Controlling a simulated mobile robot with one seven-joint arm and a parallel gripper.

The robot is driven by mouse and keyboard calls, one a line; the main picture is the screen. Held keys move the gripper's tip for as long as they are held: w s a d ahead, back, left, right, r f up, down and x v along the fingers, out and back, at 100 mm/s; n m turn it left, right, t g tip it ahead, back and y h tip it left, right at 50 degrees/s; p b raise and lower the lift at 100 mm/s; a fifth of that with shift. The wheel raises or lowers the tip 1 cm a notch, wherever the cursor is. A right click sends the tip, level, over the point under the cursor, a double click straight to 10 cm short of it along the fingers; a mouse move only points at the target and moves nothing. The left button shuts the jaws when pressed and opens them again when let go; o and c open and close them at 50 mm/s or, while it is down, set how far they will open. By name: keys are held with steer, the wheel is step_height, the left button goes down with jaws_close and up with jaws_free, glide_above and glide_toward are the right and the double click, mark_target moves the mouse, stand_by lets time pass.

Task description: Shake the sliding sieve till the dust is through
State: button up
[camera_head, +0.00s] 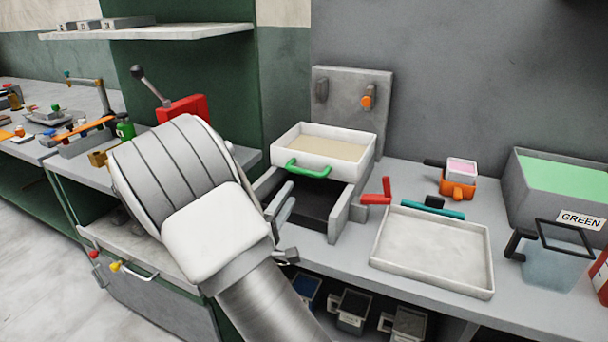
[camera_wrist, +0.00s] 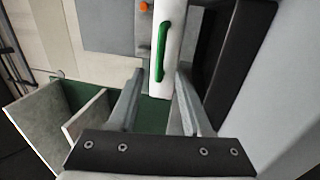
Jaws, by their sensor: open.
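The sieve is a white box (camera_head: 343,162) with pale beige dust inside and a green handle (camera_head: 307,170) on its front. It sits on a grey railed stand (camera_head: 345,213) above a dark bed (camera_head: 312,205). In the wrist view the white sieve front (camera_wrist: 174,72) and its green handle (camera_wrist: 163,50) lie ahead of my gripper (camera_wrist: 158,78). My gripper is open and empty, its two grey fingers on either side of the line to the handle. The handle looks apart from the fingers. In the head view my wrist hides part of the gripper.
A shallow white tray (camera_head: 436,292) of pale material is right of the stand, with red (camera_head: 376,192) and teal (camera_head: 432,210) pieces nearby. A grey panel (camera_head: 351,85) with an orange knob stands behind the sieve. A bin labelled GREEN (camera_head: 531,201) and a clear jug (camera_head: 553,270) stand far right.

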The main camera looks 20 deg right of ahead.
mark_target(303, 174)
steer(key=b+x, duration=0.1)
steer(key=x, duration=0.9)
jaws_close()
steer(key=shift+s+a+r, duration=0.1)
steer(key=shift+a, duration=0.05)
stand_by(1.0)
